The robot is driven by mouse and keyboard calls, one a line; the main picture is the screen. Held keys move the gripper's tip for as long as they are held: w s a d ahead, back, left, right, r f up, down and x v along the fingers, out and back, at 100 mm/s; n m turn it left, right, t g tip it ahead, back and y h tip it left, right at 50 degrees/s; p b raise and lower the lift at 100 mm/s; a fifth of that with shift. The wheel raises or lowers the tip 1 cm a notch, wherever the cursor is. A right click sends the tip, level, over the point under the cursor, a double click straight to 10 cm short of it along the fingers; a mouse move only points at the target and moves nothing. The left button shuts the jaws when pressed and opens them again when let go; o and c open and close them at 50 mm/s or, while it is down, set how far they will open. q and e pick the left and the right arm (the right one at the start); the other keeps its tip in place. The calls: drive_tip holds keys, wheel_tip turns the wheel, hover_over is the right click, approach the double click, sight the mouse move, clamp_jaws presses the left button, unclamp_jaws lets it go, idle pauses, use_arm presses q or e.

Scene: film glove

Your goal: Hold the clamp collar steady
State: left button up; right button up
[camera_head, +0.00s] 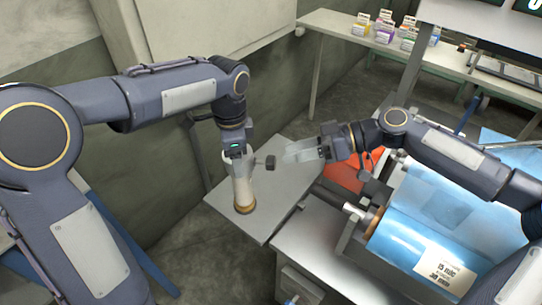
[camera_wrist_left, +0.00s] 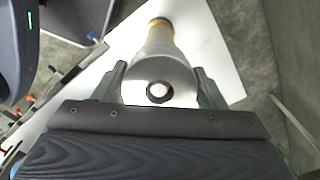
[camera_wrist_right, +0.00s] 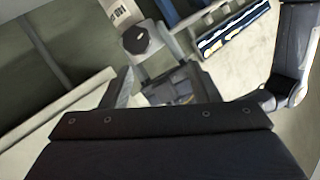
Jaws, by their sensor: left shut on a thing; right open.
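My left gripper (camera_head: 237,158) points down and is shut on a pale grey, round-topped piece (camera_wrist_left: 160,78) with a central hole, which looks like the clamp collar. Below it, a whitish cylinder (camera_head: 243,190) with a gold-brown foot stands upright on a light grey table (camera_head: 222,207). A black knob (camera_head: 270,162) sticks out to the right at collar height; it also shows in the right wrist view (camera_wrist_right: 137,38). My right gripper (camera_head: 306,151) is open and empty, just right of the knob and apart from it. The fingers hide part of the collar.
A blue film roll (camera_head: 410,235) with a white label lies in a machine at the right. An orange-red surface (camera_head: 345,175) is behind it. A back table (camera_head: 335,23) carries several small coloured boxes (camera_head: 384,30). The light grey table is bare around the cylinder.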

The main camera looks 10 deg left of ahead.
sight(275, 162)
drive_tip(key=s+d+n+t, duration=0.1)
drive_tip(key=d+n+t, duration=0.3)
drive_tip(key=d+n, duration=0.15)
drive_tip(key=shift+n+h, duration=0.25)
drive_tip(key=shift+h, duration=0.15)
drive_tip(key=x, duration=1.2)
drive_tip(key=shift+a+f, duration=0.2)
drive_tip(key=shift+a, duration=0.05)
drive_tip(key=shift+c, duration=0.2)
drive_tip(key=c, duration=0.9)
